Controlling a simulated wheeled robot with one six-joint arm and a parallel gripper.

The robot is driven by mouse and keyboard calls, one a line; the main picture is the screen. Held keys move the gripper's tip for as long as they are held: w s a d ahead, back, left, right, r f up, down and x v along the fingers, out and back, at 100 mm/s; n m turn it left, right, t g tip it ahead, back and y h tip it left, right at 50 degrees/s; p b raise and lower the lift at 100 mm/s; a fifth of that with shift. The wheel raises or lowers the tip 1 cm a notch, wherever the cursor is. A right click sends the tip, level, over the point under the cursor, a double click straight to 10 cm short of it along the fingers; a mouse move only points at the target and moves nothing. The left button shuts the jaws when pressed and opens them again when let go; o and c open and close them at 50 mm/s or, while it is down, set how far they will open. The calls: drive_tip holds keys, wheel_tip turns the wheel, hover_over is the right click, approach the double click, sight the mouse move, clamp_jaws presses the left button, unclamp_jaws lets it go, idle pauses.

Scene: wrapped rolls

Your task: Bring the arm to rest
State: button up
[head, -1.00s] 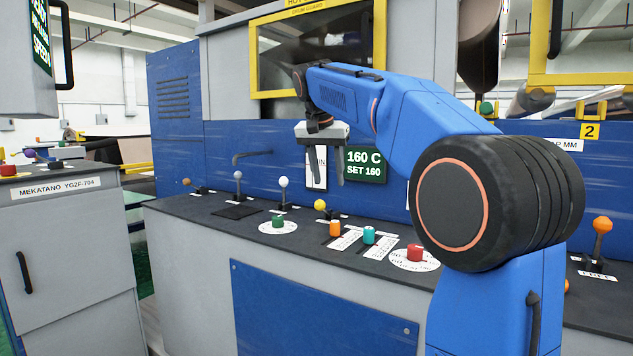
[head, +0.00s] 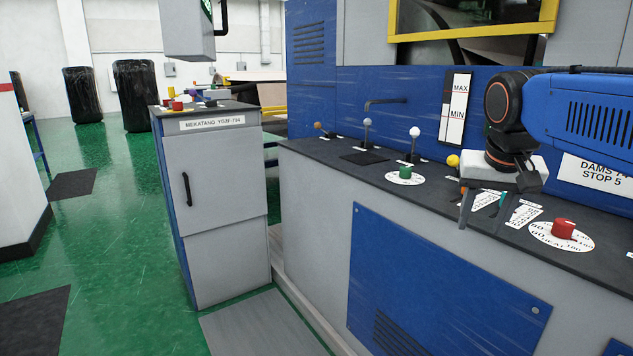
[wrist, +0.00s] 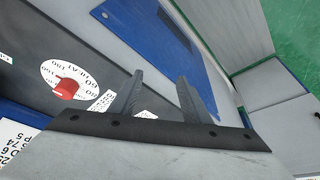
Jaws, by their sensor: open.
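My blue arm reaches in from the right in the head view. My gripper (head: 484,208) hangs from its end, in front of the console's sloped top (head: 335,165). In the wrist view my gripper (wrist: 160,88) shows two dark fingers set well apart with nothing between them, so it is open and empty. Behind the fingers are the console's edge and its grey and blue front. A red knob (head: 563,228) on a white dial is to the right of my gripper; it also shows in the wrist view (wrist: 66,88). The gripper hides part of the turquoise and orange controls.
A green knob (head: 405,172) and several ball-topped levers, one white (head: 414,133), line the console. A grey cabinet (head: 215,200) stands at the left. Black wrapped rolls (head: 134,95) stand farther back. Green floor (head: 110,230) is open at the left.

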drive_tip(key=s+a+f+n, duration=0.1)
drive_tip(key=s+f+n, duration=0.1)
drive_tip(key=s+f, duration=0.6)
drive_tip(key=s+a+f+n+y, duration=0.1)
drive_tip(key=s+a+f, duration=0.1)
drive_tip(key=s+f, duration=0.7)
wheel_tip(320, 180, down, 3)
drive_tip(key=shift+a+n+t, duration=0.25)
drive_tip(key=shift+n+t, duration=0.05)
drive_tip(key=shift+n, duration=0.1)
drive_tip(key=shift+c, duration=0.3)
